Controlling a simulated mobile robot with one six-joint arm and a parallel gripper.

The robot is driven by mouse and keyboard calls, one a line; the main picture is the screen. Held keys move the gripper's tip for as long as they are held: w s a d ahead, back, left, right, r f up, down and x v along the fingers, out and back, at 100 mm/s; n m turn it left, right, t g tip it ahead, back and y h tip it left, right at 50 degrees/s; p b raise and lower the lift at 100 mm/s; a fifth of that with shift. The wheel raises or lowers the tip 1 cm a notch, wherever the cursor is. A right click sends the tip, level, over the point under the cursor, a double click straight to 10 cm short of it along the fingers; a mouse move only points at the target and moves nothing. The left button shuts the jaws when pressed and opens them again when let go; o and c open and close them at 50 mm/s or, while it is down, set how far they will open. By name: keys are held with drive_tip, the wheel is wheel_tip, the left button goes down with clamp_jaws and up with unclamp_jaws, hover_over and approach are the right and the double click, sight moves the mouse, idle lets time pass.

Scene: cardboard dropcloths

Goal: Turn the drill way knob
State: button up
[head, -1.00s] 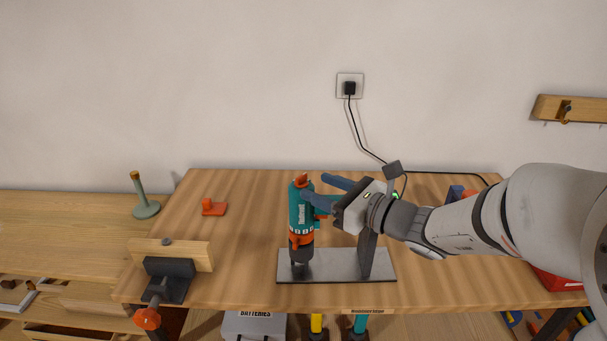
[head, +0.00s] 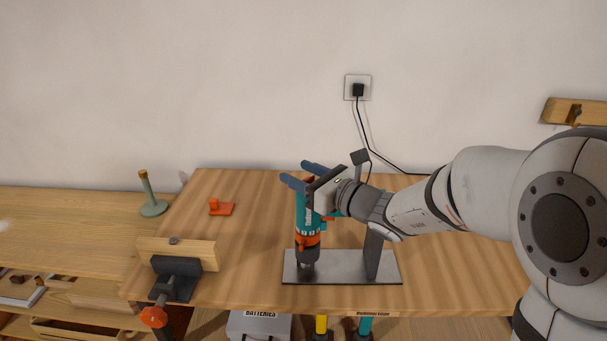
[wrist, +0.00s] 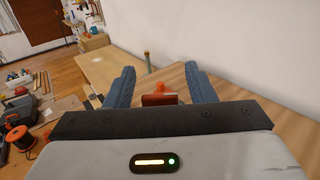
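The drill (head: 306,214), teal with orange parts, stands upright in a grey stand (head: 345,268) on the wooden workbench. My gripper (head: 301,175) is at the top of the drill, its two blue fingers pointing left and apart. The gripper and fingers hide the drill's top, so its orange top knob is not visible in the head view. In the wrist view the fingers (wrist: 160,88) are spread, with a red-orange piece showing between them. I cannot tell whether that is the knob or something farther off, or whether the fingers touch anything.
An orange piece (head: 221,208) lies on the bench left of the drill. A clamp vise (head: 175,270) is at the front left edge and a green stand (head: 152,200) at the back left. A black plug (head: 358,90) and cord are on the wall behind.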

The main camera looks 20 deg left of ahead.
drive_tip(key=c, duration=0.9)
drive_tip(key=shift+n+g, duration=0.3)
drive_tip(key=shift+g, duration=0.2)
drive_tip(key=n+g, duration=0.1)
drive_tip(key=n+g+y+p, duration=0.1)
drive_tip(key=g, duration=0.1)
drive_tip(key=n+g, duration=0.1)
drive_tip(key=g, duration=0.1)
drive_tip(key=shift+s+y+p, duration=0.25)
drive_tip(key=shift+y+p, duration=0.05)
drive_tip(key=shift+s+n+g+p, duration=0.2)
drive_tip(key=shift+n+g+p, duration=0.4)
drive_tip(key=shift+n+g, duration=0.7)
drive_tip(key=shift+s+n+g+p, duration=0.15)
drive_tip(key=shift+n+g+p, duration=0.55)
drive_tip(key=shift+g, duration=1)
drive_tip(key=o, duration=1)
drive_tip(key=shift+c, duration=0.2)
